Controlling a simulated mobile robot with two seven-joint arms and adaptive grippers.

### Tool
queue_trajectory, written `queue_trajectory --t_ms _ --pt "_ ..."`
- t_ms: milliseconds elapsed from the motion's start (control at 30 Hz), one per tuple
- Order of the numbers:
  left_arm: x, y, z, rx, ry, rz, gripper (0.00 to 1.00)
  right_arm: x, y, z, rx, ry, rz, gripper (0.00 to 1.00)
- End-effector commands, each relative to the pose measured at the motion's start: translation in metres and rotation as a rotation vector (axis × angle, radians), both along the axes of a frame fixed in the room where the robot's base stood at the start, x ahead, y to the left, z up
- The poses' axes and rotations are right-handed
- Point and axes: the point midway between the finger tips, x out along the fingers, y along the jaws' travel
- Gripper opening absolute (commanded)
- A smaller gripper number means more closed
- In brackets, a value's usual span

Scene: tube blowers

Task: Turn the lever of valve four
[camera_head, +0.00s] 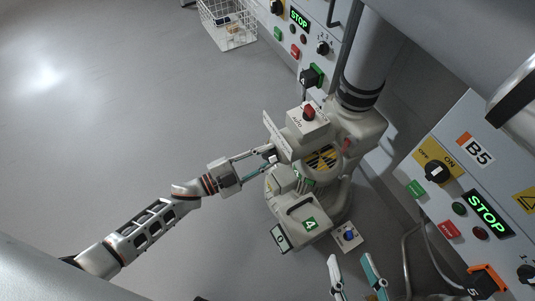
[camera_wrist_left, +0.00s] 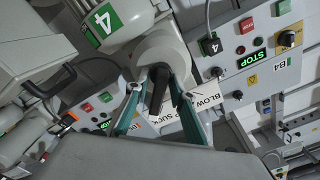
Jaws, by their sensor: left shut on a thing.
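The valve unit (camera_head: 310,205) is a pale grey machine with a green label reading 4 (camera_head: 311,224); the label also shows in the left wrist view (camera_wrist_left: 103,22). The black lever (camera_wrist_left: 158,88) sticks out from a round grey hub on the unit. My left gripper (camera_head: 270,158) reaches the unit's left side, and in the left wrist view its teal fingers (camera_wrist_left: 160,106) are shut on the lever, one on each side. The head view mostly hides the lever. My right gripper (camera_head: 350,258) is open and empty at the bottom, apart from the unit.
A BLOW/SUCK sign (camera_wrist_left: 190,108) is beside the lever. A red knob marked AUTO (camera_head: 309,113) sits on top of the unit. The B5 panel (camera_head: 470,160) with switches stands right. A white wire basket (camera_head: 230,25) stands at the back. The floor at left is clear.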

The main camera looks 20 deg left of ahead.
Motion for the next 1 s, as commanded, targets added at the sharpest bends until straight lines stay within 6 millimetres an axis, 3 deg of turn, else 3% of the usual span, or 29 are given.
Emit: queue_trajectory --t_ms 667,700,1000 --pt "-0.0006 0.0006 -0.0021 0.046 -0.039 0.001 0.02 -0.0015 0.0013 -0.0026 0.018 0.009 -0.009 0.4" --pt "-0.0006 0.0006 -0.0021 0.046 -0.039 0.001 0.28 -0.0017 0.0014 -0.0027 0.018 0.009 -0.007 0.4" --pt "-0.0016 0.0015 -0.0013 0.044 -0.041 0.001 0.28 -0.0037 0.0011 -0.0039 0.015 0.013 -0.004 0.4"
